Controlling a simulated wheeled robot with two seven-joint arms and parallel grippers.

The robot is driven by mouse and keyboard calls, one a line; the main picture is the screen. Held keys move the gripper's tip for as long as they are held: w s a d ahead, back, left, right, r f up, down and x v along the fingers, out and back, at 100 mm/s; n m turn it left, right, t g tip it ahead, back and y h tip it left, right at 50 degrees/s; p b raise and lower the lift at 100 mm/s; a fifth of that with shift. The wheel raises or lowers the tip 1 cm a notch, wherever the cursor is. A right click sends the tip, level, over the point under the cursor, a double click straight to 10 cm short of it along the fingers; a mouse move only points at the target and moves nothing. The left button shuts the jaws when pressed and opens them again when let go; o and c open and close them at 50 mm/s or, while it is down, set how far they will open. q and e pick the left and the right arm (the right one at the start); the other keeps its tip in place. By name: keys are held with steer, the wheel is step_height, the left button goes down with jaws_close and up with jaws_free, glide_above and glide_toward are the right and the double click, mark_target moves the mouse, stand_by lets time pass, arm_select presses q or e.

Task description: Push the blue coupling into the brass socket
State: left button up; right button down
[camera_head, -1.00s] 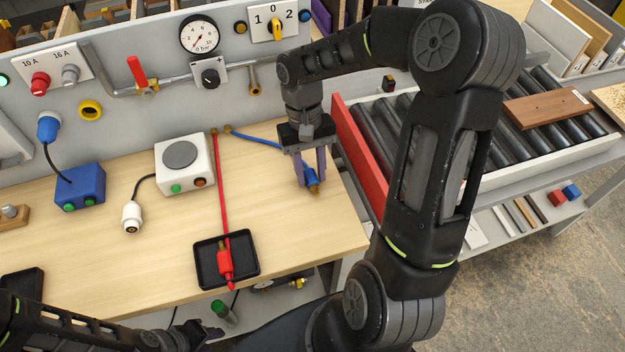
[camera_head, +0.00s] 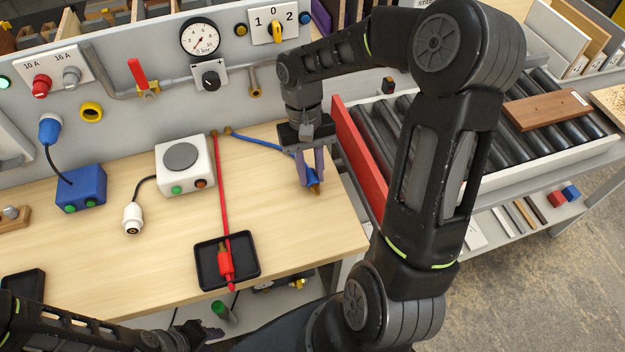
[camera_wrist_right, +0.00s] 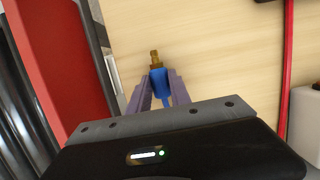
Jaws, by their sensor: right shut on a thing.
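The blue coupling (camera_head: 311,180) with its brass tip is on a blue hose over the right part of the workbench. My right gripper (camera_head: 312,175) points down and is shut on it. In the right wrist view the blue coupling (camera_wrist_right: 160,88) sits between the two fingers (camera_wrist_right: 158,80), its brass tip sticking out beyond them. A brass socket (camera_head: 255,82) appears to be the downward pipe end on the grey panel, apart from the coupling. My left gripper (camera_head: 205,335) is low at the left front, dark and partly cut off; its jaws are unclear.
A red coupling (camera_head: 226,262) lies in a black tray (camera_head: 205,275) with a red hose. A white box (camera_head: 184,165) and a blue box (camera_head: 81,188) stand left. A red rail (camera_head: 358,155) and roller conveyor (camera_head: 395,125) border the right side. Bare bench lies between tray and gripper.

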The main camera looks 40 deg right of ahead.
mark_target(310, 174)
steer(key=shift+r+p, duration=1.85)
steer(key=shift+r, duration=0.9)
